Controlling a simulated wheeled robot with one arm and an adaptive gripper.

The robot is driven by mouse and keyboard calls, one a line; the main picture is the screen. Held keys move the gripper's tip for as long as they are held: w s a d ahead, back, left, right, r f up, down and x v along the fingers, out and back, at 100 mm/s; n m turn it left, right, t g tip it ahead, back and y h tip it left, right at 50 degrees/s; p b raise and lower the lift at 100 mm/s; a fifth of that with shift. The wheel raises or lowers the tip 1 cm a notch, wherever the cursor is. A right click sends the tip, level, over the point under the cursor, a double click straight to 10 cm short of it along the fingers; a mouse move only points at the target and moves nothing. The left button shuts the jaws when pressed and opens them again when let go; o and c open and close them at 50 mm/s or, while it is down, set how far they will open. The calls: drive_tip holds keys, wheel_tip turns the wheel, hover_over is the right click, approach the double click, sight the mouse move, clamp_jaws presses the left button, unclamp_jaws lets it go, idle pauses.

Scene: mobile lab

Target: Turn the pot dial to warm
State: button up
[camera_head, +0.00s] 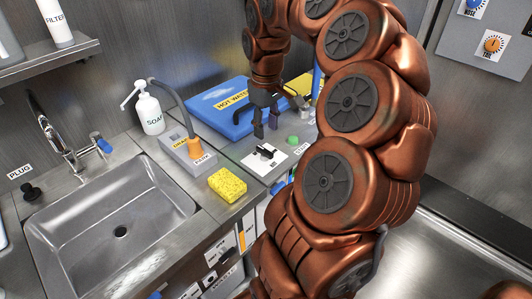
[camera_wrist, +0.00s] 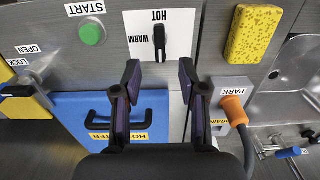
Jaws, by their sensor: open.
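The pot dial (camera_wrist: 159,43) is a black lever-like knob on a white plate (camera_wrist: 185,25) marked HOT and WARM. In the wrist view it stands lengthwise, its top end toward the HOT label, with WARM to its left. The head view shows the dial (camera_head: 266,152) on the counter, right of the yellow sponge. My gripper (camera_wrist: 160,73) is open, its two dark fingers apart and empty. In the wrist view the dial lies just beyond the gap between the fingertips. In the head view my gripper (camera_head: 266,128) hangs behind and above the dial, apart from it.
A green START button (camera_wrist: 91,34) sits beside the plate. A blue HOT WATER lid (camera_wrist: 75,105) with a handle lies behind. The orange-handled plug at PARK (camera_head: 193,147), yellow sponge (camera_head: 227,184) and sink (camera_head: 60,220) are to the left in the head view.

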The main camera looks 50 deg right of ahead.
sight(266, 151)
drive_tip(key=shift+f, duration=3.85)
clamp_jaws()
